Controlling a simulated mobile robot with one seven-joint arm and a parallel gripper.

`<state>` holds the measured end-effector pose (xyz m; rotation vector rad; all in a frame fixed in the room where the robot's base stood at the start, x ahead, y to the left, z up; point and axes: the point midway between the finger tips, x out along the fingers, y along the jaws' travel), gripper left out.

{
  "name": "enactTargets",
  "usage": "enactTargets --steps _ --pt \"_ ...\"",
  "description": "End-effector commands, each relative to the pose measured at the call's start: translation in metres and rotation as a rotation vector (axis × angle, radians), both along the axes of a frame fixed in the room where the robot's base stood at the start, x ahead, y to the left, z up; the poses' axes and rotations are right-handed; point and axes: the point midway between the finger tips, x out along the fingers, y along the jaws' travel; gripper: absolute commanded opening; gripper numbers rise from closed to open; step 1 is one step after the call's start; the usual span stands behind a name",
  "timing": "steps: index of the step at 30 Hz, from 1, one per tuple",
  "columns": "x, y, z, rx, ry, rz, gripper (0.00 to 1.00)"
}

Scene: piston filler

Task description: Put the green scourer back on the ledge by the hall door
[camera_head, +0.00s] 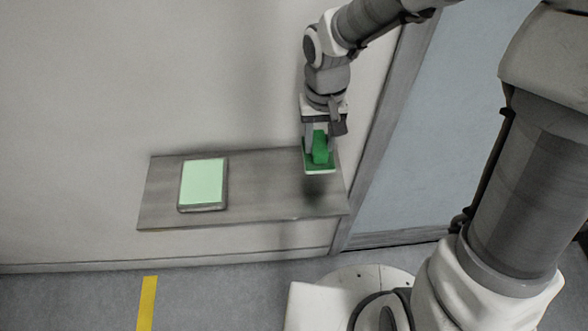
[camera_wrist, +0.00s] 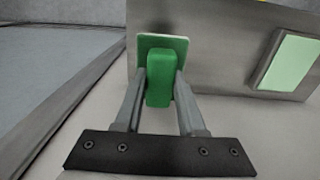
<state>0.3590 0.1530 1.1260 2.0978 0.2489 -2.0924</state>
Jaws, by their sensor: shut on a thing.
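The green scourer (camera_head: 320,150) has a raised block on a flat pad with a pale edge. My gripper (camera_head: 318,146) is shut on its block, with the pad facing down. The scourer also shows in the wrist view (camera_wrist: 158,82) between my two fingers (camera_wrist: 160,85). It is over the right end of the grey ledge (camera_head: 255,200), with a dark shadow on the ledge below it. It seems to be held a little above the surface. The hall door (camera_head: 395,160) is just right of the ledge.
A tablet-like thing with a pale green face (camera_head: 204,183) lies on the left part of the ledge; it shows at the right in the wrist view (camera_wrist: 290,62). The ledge between it and the scourer is bare. The wall (camera_head: 100,80) is close behind. A yellow stripe (camera_head: 147,303) marks the floor.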

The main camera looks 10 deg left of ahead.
Motion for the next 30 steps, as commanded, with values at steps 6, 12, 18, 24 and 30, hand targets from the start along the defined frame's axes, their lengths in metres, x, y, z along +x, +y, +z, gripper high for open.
enactTargets --steps 6,12,18,24,30 --pt "-0.026 0.037 -0.027 0.0 0.002 0.004 0.0" --pt "-0.033 0.048 -0.037 0.001 0.001 -0.001 0.0" --pt "-0.034 0.048 -0.063 -0.001 0.003 0.0 0.0" --pt "-0.033 0.048 -0.075 0.001 -0.001 -0.001 0.0" --pt "-0.032 0.048 -0.075 0.001 -0.002 -0.001 0.0"
